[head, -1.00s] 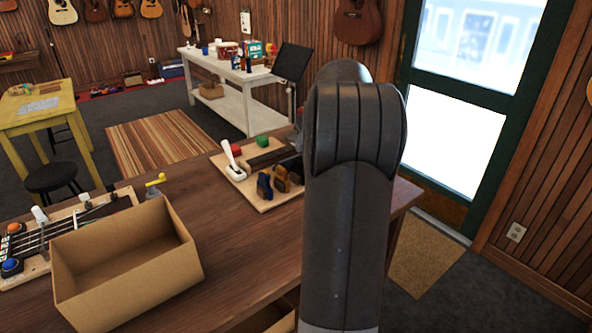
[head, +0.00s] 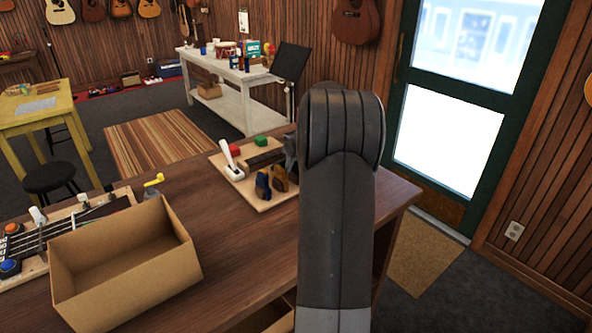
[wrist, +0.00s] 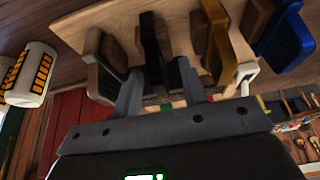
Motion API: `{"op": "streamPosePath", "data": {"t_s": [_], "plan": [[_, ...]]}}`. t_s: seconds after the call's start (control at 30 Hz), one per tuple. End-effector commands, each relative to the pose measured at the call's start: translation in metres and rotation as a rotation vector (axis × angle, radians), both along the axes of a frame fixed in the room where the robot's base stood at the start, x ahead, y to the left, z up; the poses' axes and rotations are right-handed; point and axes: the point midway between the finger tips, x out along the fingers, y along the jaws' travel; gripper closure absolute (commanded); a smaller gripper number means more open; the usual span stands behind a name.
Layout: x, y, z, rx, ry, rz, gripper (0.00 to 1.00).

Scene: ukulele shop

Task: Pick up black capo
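The black capo (wrist: 151,40) stands among other capos on a wooden board (head: 265,204), seen at the top middle of the wrist view. My gripper (wrist: 160,88) points at it, with one finger on each side of the capo's near part. The fingers are apart, with space beside the capo, and do not look closed on it. In the head view my arm covers the right part of the board, and only a bit of my gripper (head: 290,148) shows there. I cannot pick out the black capo in that view.
A dark blue capo (head: 263,186) and a brown one (head: 280,179) stand at the board's front. A white-handled tool (head: 229,158) and red and green blocks are on it too. An open cardboard box (head: 125,270) stands at the left on the workbench (head: 235,255).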

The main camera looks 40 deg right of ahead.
Motion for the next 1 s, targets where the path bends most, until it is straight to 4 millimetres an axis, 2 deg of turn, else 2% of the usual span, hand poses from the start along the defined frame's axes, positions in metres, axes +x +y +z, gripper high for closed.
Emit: {"op": "streamPosePath", "data": {"t_s": [0.07,0.5,0.87,1.0], "plan": [[-0.0001,-0.0001,0.0003,0.000,0.000,0.000,0.63],[-0.0003,-0.0003,0.0005,-0.001,0.000,0.000,0.99],[-0.0003,-0.0003,0.0013,-0.001,0.000,0.000,1.00],[0.0001,-0.0005,0.0077,-0.002,-0.002,-0.001,1.00]]}}
